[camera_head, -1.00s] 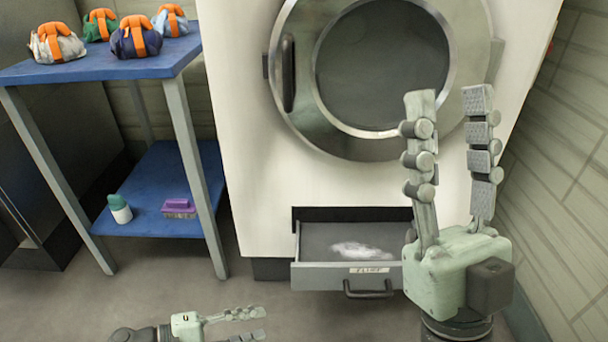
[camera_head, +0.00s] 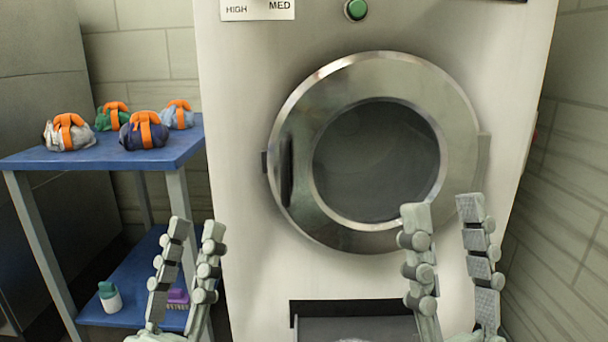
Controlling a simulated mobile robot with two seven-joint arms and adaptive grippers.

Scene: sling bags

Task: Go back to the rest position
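My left gripper (camera_head: 196,232) points up at the lower left, in front of the blue table's right legs. Its fingers stand apart with nothing between them. My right gripper (camera_head: 436,212) points up at the lower right, in front of the machine's front. Its fingers are also apart and empty. Both wrists are cut off or nearly so by the bottom edge.
The machine (camera_head: 240,200) has a closed round door (camera_head: 290,100). Its drawer (camera_head: 345,327) is open below, partly out of view. The blue table (camera_head: 100,158) holds several orange-strapped bags (camera_head: 145,132); a bottle (camera_head: 110,297) and purple brush (camera_head: 178,297) are on its lower shelf. A wall stands at right.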

